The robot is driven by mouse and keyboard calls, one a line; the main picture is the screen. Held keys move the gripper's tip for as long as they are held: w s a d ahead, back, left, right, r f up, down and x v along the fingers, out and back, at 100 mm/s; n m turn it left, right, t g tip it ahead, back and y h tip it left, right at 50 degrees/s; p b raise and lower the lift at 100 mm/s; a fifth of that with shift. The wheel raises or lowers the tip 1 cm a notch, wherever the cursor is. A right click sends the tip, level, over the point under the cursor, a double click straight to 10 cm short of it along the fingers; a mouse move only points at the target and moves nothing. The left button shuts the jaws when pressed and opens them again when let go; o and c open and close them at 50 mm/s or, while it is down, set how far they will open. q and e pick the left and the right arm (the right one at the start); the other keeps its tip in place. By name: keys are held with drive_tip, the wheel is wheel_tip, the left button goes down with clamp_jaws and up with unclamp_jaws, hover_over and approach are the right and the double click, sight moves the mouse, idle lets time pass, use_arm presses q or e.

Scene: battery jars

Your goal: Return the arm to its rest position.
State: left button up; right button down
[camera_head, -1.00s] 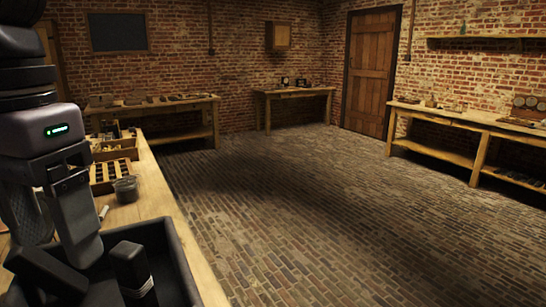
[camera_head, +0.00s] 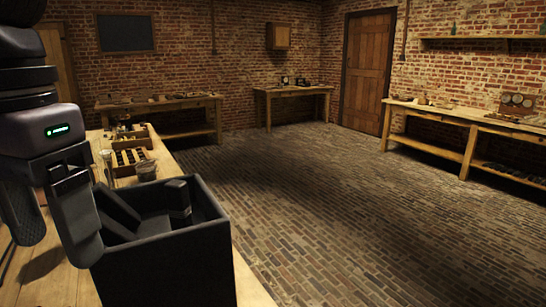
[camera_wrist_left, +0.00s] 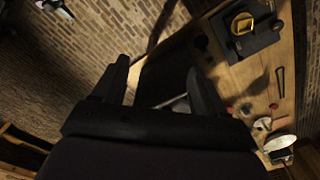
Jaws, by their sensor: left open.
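My left gripper (camera_head: 57,238) hangs at the left of the head view, fingers pointing down and apart, with nothing seen between them. It is beside the left side of a black open bin (camera_head: 165,262) on the wooden workbench (camera_head: 45,282); in the picture a finger overlaps the bin's edge. Several dark blocks (camera_head: 179,199) lie in the bin. In the left wrist view, the two dark fingers of my left gripper (camera_wrist_left: 160,80) are spread with a gap between them. My right gripper is in neither view.
The left wrist view shows a dark block with a yellow part (camera_wrist_left: 243,24) and small items on a wooden surface. The brick floor (camera_head: 320,200) to the right is clear.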

use_arm(q)
drive_tip(key=s+d+f+n+g+h, duration=0.2)
drive_tip(key=d+f+g+h, duration=0.15)
drive_tip(key=d, duration=0.35)
drive_tip(key=s+d+f+n+g+h, duration=0.2)
drive_tip(key=d+g+h, duration=0.15)
drive_tip(key=d, duration=0.35)
drive_tip(key=w+d+r+n+g+h, duration=0.15)
drive_tip(key=w+d+n+h, duration=0.3)
drive_tip(key=n+h, duration=1)
drive_tip(key=w+a+f+n+t+y, duration=0.25)
drive_tip(key=w+f+n+t, duration=0.4)
drive_tip(key=n+t, duration=0.8)
drive_tip(key=w+a+f+n+t+y, duration=0.2)
drive_tip(key=w+a+f+n+t, duration=0.4)
drive_tip(key=n+t, duration=0.85)
drive_tip(key=s+a+f+n+g+y, duration=0.25)
drive_tip(key=f+n+y, duration=0.65)
drive_tip(key=f+n, duration=0.65)
drive_tip(key=s+a+f+n+g+y, duration=0.3)
drive_tip(key=s+a+f+n, duration=0.1)
drive_tip(key=s+f, duration=0.3)
drive_tip(key=s+a+f+n+g+y, duration=0.2)
drive_tip(key=s+a+f+n+g, duration=0.2)
drive_tip(key=s+f, duration=0.3)
wheel_tip(320, 180, down, 5)
drive_tip(key=shift+f+n+y, duration=0.1)
drive_tip(key=shift+n+y, duration=0.3)
drive_tip(key=shift+n, duration=0.4)
